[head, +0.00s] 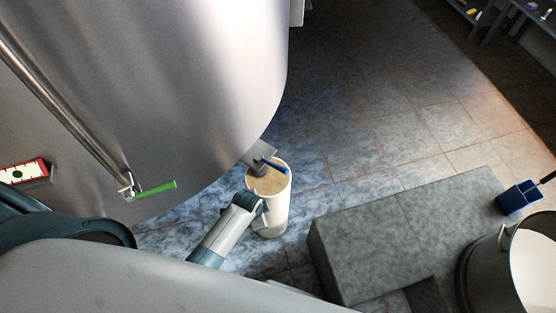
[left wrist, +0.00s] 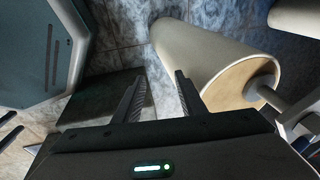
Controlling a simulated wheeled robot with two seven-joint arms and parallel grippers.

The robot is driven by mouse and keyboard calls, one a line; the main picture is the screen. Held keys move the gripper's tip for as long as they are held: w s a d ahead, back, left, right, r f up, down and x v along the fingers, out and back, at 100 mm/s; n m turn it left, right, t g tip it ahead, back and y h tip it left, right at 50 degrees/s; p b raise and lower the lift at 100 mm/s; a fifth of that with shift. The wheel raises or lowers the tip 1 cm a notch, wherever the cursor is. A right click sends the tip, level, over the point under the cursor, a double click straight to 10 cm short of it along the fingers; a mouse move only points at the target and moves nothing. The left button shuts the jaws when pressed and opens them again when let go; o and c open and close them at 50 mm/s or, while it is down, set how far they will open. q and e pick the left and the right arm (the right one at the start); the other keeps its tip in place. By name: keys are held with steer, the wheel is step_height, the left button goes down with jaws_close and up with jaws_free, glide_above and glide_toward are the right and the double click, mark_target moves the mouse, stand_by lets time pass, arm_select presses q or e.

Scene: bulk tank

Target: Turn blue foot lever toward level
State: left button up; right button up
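The blue foot lever (head: 276,166) is a short bar at the tank's foot, slanting down to the right just above the cream cylinder's top. The tank foot (head: 258,163) stands on this cream cylinder (head: 273,216). In the left wrist view, the cylinder (left wrist: 205,55) lies close to the right finger, with the foot's stem on its tan top. A bluish piece at the right edge may be the lever; I cannot tell. My left gripper (left wrist: 157,85) is open with nothing between its fingers. In the head view it is beside the cylinder's left side, below the lever. My right gripper is not in view.
The large steel tank (head: 180,70) fills the upper left, with a green lever (head: 155,189) on its pipe and a red-framed gauge (head: 24,171). A grey stone step (head: 400,235), a blue box (head: 519,197) and a steel pot (head: 482,275) are at right.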

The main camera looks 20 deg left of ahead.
arm_select(q)
steer(key=w+r+m+p, duration=0.15)
steer(key=w+r, duration=0.25)
steer(key=r, duration=0.4)
steer(key=w+r+m+p, duration=0.1)
steer(key=w+r+m, duration=0.25)
steer(key=r, duration=0.55)
step_height(320, 180, up, 14)
steer(key=r+m+p, duration=0.1)
steer(key=m+p, duration=0.1)
steer(key=m, duration=0.3)
glide_above(278, 166)
steer(key=s, duration=0.4)
steer(key=shift+w+a+f+g, duration=0.25)
steer(key=shift+a+g, duration=0.1)
steer(key=shift+g, duration=0.05)
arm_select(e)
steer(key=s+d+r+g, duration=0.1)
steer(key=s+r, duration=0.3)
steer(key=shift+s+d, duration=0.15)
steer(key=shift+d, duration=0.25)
arm_select(q)
steer(key=shift+f, duration=0.1)
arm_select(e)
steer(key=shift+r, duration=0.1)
